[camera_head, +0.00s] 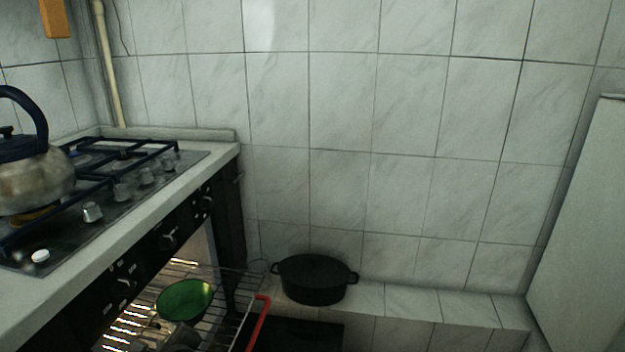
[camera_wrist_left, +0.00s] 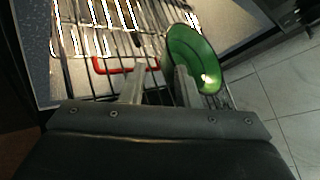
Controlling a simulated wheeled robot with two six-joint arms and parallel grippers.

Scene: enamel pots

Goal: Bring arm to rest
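My left gripper (camera_wrist_left: 158,75) is open in the left wrist view, with a clear gap between its two fingers. A green enamel bowl or pot (camera_wrist_left: 197,52) lies just beyond the right-hand finger, whose tip overlaps its edge; I cannot tell whether they touch. In the head view the green bowl (camera_head: 186,299) sits on the pulled-out oven rack (camera_head: 228,285). Part of my left gripper (camera_head: 180,338) shows as a dark grey shape just below the bowl, mostly cut off by the frame. My right gripper is not in view.
A red bar (camera_head: 259,322) edges the rack. A kettle (camera_head: 35,178) stands on the stove (camera_head: 120,190) at left. A pale panel (camera_head: 590,225) bounds the right side.

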